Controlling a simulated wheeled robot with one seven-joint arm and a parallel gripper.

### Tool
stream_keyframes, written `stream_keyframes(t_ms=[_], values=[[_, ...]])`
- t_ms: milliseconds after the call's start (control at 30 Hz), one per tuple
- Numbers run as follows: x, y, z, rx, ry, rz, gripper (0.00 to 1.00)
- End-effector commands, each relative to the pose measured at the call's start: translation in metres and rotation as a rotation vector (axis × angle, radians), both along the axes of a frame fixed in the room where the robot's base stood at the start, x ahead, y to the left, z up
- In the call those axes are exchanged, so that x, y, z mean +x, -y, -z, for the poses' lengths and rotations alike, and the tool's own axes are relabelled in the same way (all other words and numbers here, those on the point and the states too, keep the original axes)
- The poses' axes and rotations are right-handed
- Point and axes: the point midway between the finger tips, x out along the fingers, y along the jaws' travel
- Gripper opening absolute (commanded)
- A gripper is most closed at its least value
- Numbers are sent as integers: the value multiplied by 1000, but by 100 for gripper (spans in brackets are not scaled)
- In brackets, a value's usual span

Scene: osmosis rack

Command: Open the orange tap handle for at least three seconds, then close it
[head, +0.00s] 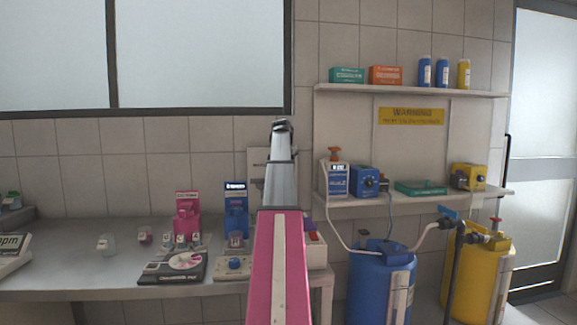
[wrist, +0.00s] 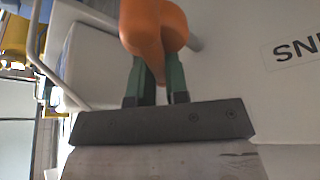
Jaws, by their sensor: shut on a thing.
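In the wrist view an orange tap handle (wrist: 155,28) stands at the top middle, rounded and close to the camera. The two green fingers of my gripper (wrist: 160,76) reach up to it and are shut on it. The handle sits in front of a pale housing (wrist: 225,65) with a label of dark letters, partly cut off, at the right. In the head view my pink and grey arm stretches forward in the middle and hides my gripper. A pale wall panel (head: 256,160) shows partly behind the arm. The handle's exact turn is hard to judge.
A shelf (head: 410,197) right of my arm bears a white-blue box with an orange top (head: 336,178), a blue unit (head: 367,181) and a yellow unit (head: 468,176). Blue (head: 380,285) and yellow (head: 475,278) tanks with hoses stand below.

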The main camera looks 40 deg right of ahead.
Motion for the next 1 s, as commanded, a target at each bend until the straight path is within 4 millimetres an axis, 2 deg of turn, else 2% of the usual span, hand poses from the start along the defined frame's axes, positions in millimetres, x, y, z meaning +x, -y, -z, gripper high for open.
stream_keyframes(t_ms=[367,400,433,467,767,867,1000], values=[[0,-1,0,3,-1,-2,0],[0,-1,0,3,-1,-2,28],[0,-1,0,3,-1,-2,38],[0,-1,0,3,-1,-2,40],[0,-1,-1,1,0,-2,40],[-1,-3,-9,0,0,-2,40],[-5,-11,-28,0,0,-2,40]])
